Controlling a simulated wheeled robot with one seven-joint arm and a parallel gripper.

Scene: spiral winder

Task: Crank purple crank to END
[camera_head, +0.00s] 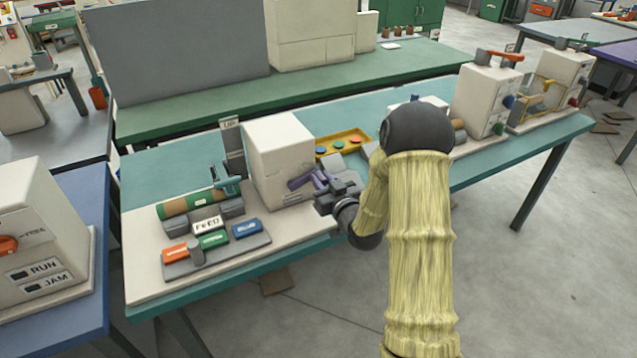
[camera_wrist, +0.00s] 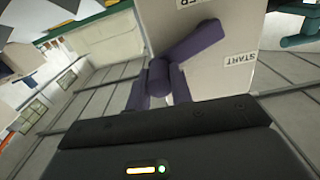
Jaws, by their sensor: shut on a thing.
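The purple crank (camera_head: 310,178) is on the side of a white box (camera_head: 278,150) that stands on the teal table. In the wrist view the purple crank (camera_wrist: 190,45) shows as an arm with a round knob end, in front of the white box face (camera_wrist: 235,30). A START label (camera_wrist: 240,60) is on that face, to the right of the crank arm. Another label at the top edge is cut off. No END label can be read. My gripper (camera_head: 325,190) is shut on the crank's handle; its fingers are partly hidden in the wrist view.
Left of the box are a green and brown roller (camera_head: 187,203), a FEED sign (camera_head: 207,225) and orange, green and blue blocks. A yellow tray (camera_head: 343,143) with coloured discs is behind my gripper. White machines (camera_head: 487,95) stand at the right.

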